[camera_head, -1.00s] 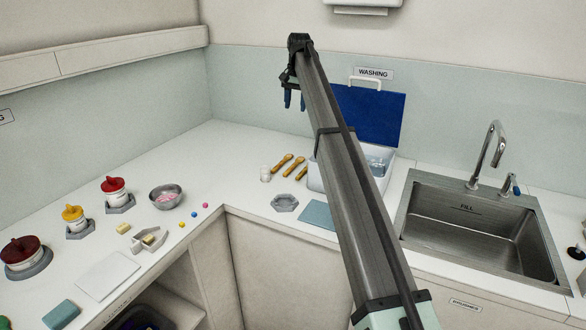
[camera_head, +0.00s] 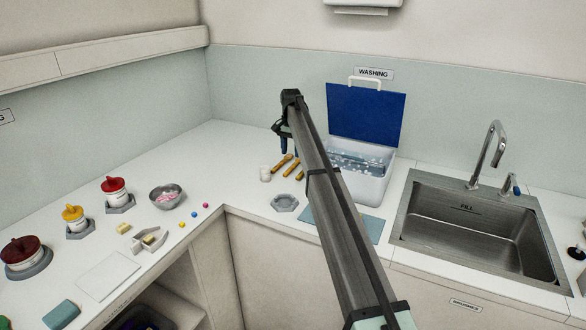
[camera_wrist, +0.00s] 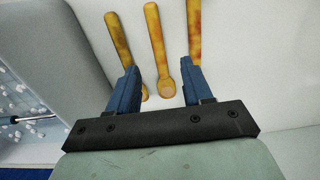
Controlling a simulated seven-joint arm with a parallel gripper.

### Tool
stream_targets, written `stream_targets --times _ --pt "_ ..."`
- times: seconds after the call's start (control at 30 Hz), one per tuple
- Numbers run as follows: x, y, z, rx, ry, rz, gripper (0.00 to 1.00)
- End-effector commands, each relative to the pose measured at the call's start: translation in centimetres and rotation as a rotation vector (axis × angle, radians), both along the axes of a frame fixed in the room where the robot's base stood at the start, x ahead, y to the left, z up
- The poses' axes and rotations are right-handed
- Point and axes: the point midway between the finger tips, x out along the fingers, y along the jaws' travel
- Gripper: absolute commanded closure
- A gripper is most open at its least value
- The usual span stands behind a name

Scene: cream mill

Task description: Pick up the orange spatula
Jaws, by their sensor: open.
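Three orange-brown long-handled utensils lie side by side on the white counter; I cannot tell which is the spatula. In the wrist view, the left utensil (camera_wrist: 119,42) runs down behind the left finger. The middle utensil (camera_wrist: 156,42) shows between the fingers, with a widened end. The right utensil (camera_wrist: 194,28) has its lower part hidden behind the right finger. In the head view, one utensil (camera_head: 283,161) and another (camera_head: 293,169) show beneath my gripper (camera_head: 283,148). My gripper, also in the wrist view (camera_wrist: 159,72), is open and empty, pointing down above them.
A white washing bin (camera_head: 372,190) with a raised blue lid (camera_head: 365,115) and foamy water stands right of the utensils. A small white container (camera_head: 265,173) and a grey holder (camera_head: 285,203) are close by. The sink (camera_head: 480,230) is further right.

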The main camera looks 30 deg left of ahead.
Motion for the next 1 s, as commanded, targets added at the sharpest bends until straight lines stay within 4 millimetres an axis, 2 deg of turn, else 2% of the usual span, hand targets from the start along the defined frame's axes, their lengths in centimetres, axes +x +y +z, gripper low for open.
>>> stream_targets --times 0.03,0.33,0.63,0.9,1.0 --pt "-0.1 0.0 -0.7 -0.001 0.001 0.0 0.5" --pt "-0.1 -0.1 -2.3 0.0 0.001 0.0 0.5" --pt "-0.2 -0.2 -6.0 0.0 0.001 0.0 0.5" --pt "-0.2 -0.2 -6.5 0.0 0.0 0.0 0.5" --pt "-0.2 -0.2 -6.4 0.0 0.0 0.0 0.59"
